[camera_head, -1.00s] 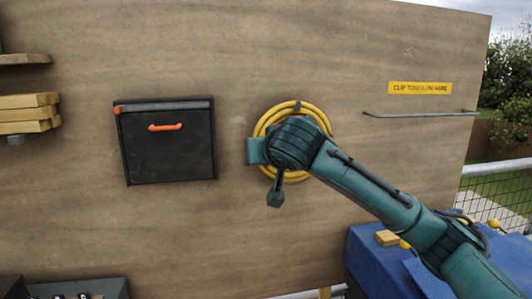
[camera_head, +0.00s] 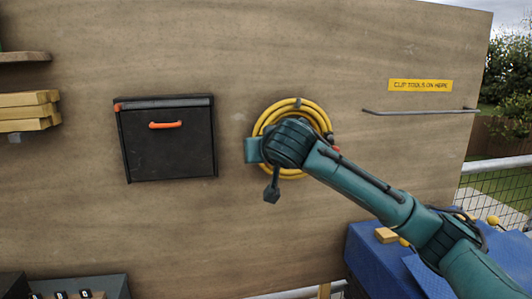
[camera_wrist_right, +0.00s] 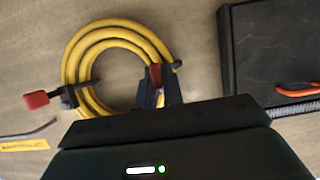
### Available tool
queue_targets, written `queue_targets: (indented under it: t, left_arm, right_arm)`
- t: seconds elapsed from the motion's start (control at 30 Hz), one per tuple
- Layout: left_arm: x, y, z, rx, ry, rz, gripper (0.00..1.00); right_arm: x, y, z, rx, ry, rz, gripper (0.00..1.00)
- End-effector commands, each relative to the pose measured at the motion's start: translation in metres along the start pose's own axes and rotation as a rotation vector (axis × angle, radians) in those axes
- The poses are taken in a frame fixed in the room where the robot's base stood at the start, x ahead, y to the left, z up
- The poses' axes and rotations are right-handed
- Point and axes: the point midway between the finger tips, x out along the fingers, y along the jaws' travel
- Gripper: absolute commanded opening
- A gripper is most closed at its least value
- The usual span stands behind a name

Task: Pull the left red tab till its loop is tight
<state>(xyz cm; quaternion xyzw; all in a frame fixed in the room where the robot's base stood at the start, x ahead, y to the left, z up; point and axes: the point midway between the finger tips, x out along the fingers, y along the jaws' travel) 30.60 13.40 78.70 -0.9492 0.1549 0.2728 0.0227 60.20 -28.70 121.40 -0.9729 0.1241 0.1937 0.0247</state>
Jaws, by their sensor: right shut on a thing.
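A coil of yellow hose or cable (camera_head: 321,113) hangs on the wooden board, partly hidden by my right arm. It also shows in the right wrist view (camera_wrist_right: 77,55), which is turned about upside down. The left red tab (camera_wrist_right: 156,73) is between the fingers of my right gripper (camera_wrist_right: 159,88), which is shut on it at the coil's edge. A dark loop (camera_wrist_right: 176,65) crosses the coil there; its tightness is unclear. The other red tab (camera_wrist_right: 36,99) sticks out from a dark loop at the coil's opposite side. My left gripper is out of view.
A black box (camera_head: 168,143) with an orange handle is on the board left of the coil. A metal rail (camera_head: 420,112) runs under a yellow sign (camera_head: 420,86) at right. A blue-covered surface (camera_head: 372,262) stands at lower right. Bare board lies between box and coil.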

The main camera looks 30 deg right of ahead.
Motion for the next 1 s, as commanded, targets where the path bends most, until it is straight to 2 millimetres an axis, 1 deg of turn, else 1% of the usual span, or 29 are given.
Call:
queue_targets:
  t: [0.33, 1.0]
  left_arm:
    - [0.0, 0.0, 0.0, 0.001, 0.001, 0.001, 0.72]
    - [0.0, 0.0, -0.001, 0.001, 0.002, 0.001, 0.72]
  right_arm:
    - [-0.003, 0.0, 0.001, 0.0, 0.0, 0.0, 0.0]
    - [-0.028, 0.0, 0.012, 0.0, -0.001, -0.001, 0.0]
